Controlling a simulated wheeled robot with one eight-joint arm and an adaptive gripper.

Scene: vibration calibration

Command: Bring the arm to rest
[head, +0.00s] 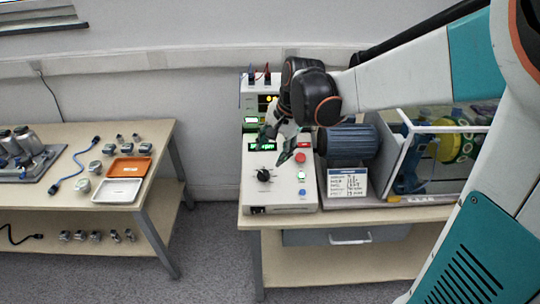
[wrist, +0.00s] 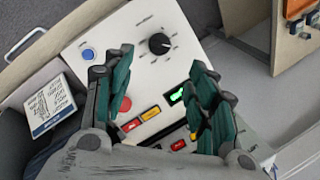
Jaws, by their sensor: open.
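My arm reaches in from the right in the head view. My gripper (head: 283,148) hangs over the white control box (head: 281,199) on the right-hand bench. In the wrist view my gripper (wrist: 160,100) is open, with its green-padded fingers apart and nothing between them but the panel beyond. The panel has a black knob (head: 264,175), a lit green display (head: 262,147), a red button (head: 300,157) and a blue button (head: 302,192). The knob also shows clear of the fingers in the wrist view (wrist: 159,44). I cannot tell whether a fingertip touches the panel.
A blue motor (head: 348,141) and a framed guard (head: 408,160) stand right of the box, with a label card (head: 347,184) in front. A power supply (head: 250,100) stands behind. The left bench (head: 160,140) holds an orange tray (head: 128,166), a white tray (head: 117,191) and small parts. Floor lies between the benches.

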